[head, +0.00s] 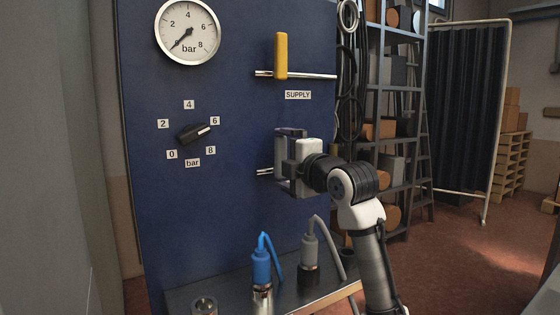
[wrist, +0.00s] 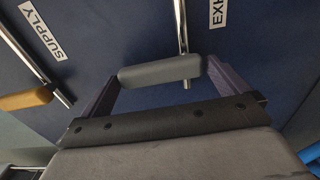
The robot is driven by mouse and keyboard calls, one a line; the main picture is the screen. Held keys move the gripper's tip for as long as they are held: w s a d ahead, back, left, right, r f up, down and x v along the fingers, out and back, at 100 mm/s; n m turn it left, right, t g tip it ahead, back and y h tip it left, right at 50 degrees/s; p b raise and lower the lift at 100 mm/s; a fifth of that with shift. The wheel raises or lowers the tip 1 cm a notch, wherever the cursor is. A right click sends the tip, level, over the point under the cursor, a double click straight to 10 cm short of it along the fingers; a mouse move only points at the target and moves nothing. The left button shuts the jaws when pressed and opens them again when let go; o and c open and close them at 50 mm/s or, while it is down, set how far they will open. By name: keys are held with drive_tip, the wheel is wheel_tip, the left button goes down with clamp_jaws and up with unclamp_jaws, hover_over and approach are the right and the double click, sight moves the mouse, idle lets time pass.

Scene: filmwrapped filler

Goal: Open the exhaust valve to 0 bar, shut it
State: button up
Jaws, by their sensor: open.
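The exhaust valve's grey handle (wrist: 158,72) lies across its metal pipe (wrist: 181,25) in the wrist view, at about a right angle to it. Part of an "EXH" label (wrist: 218,12) shows beside the pipe. My gripper (wrist: 164,76) is open, with one purple finger near each end of the handle; I cannot tell whether either touches it. The pressure gauge (head: 188,32) needle points lower left, around 0.
The yellow supply handle (head: 281,56) stands upright across its pipe, above my gripper. A black knob (head: 192,134) on the panel (head: 235,130) points near 6. Blue (head: 261,265) and grey (head: 309,250) hose fittings stand on the shelf below. A rack (head: 395,100) is at right.

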drive_tip(key=b+v, duration=0.2)
drive_tip(key=v, duration=0.9)
drive_tip(key=shift+s+d, duration=0.2)
drive_tip(key=shift+s, duration=0.1)
